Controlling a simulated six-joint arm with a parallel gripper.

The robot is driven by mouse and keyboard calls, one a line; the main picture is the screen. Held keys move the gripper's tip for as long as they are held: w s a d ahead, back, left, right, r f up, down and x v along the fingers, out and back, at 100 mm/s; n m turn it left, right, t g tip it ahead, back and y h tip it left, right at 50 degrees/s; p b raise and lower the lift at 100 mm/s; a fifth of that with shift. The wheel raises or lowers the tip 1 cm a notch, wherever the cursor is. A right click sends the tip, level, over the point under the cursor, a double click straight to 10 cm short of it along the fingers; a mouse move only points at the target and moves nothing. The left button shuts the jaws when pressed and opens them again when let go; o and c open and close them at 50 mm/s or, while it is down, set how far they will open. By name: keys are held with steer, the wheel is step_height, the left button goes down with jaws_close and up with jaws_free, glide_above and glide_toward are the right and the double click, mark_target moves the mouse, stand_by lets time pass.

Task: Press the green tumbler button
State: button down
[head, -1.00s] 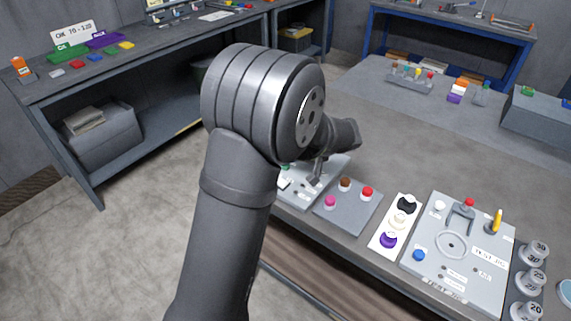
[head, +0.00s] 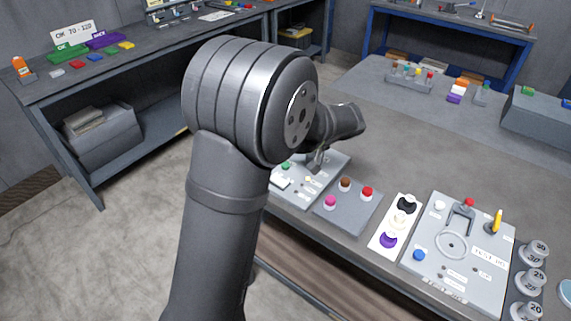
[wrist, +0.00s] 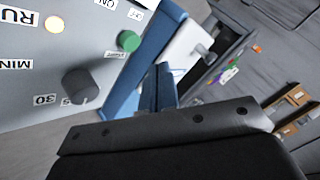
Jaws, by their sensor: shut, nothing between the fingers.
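The green button (wrist: 128,41) is a round cap on a light grey panel (wrist: 60,110) in the wrist view, near the panel's edge, with a small label beside it. In the head view the green button (head: 286,166) sits at the back left of the panel (head: 318,187). My gripper (head: 314,168) is shut and empty, held over the back of this panel, to the right of the button. In the wrist view my gripper (wrist: 160,88) appears below and right of the green button, apart from it in the picture. The gap in depth is hard to tell.
A dark knob (wrist: 80,85) and a lit round lamp (wrist: 55,24) are on the same panel. A plate with pink, brown and red buttons (head: 348,205) lies just right. A test jig (head: 458,250) stands further right.

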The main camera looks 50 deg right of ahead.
steer(key=shift+r, duration=1.35)
step_height(320, 180, up, 4)
steer(key=shift+f, duration=0.1)
